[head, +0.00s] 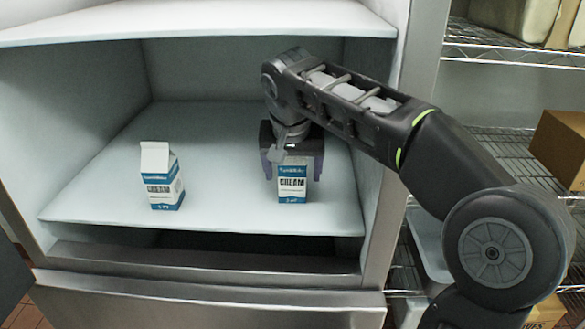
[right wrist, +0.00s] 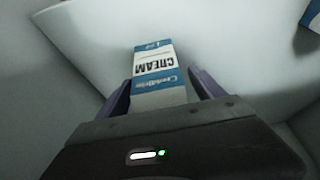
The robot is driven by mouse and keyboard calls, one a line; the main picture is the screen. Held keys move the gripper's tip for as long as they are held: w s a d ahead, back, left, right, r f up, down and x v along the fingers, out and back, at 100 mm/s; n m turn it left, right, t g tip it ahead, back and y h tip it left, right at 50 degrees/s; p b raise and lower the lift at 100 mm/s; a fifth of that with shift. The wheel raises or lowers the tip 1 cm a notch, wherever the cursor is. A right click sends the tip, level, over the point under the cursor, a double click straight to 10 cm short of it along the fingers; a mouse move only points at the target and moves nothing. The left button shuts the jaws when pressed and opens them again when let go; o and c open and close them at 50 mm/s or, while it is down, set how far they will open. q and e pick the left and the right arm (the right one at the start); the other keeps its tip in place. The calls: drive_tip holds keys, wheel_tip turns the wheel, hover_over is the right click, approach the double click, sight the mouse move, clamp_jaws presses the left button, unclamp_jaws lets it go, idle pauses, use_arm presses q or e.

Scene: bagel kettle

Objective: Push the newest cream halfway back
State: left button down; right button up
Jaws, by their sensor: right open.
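Two blue and white cream cartons stand upright on the white fridge shelf (head: 110,210). The left cream carton (head: 162,180) stands alone near the front of the shelf. The right cream carton (head: 292,185) stands near the front at right, its top hidden behind my right gripper (head: 292,170). The fingers of my right gripper are open, one on each side of that carton. In the right wrist view the carton (right wrist: 157,75) shows upside down between the purple fingers (right wrist: 163,100). I cannot tell whether the fingers touch it. My left gripper is not in view.
The upper shelf (head: 200,22) hangs above the arm. The fridge's right wall (head: 368,160) is close to my right arm. The shelf behind and between the cartons is clear. Wire racks (head: 500,150) with a cardboard box (head: 560,150) stand at right.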

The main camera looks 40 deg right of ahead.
clamp_jaws()
idle(0.8)
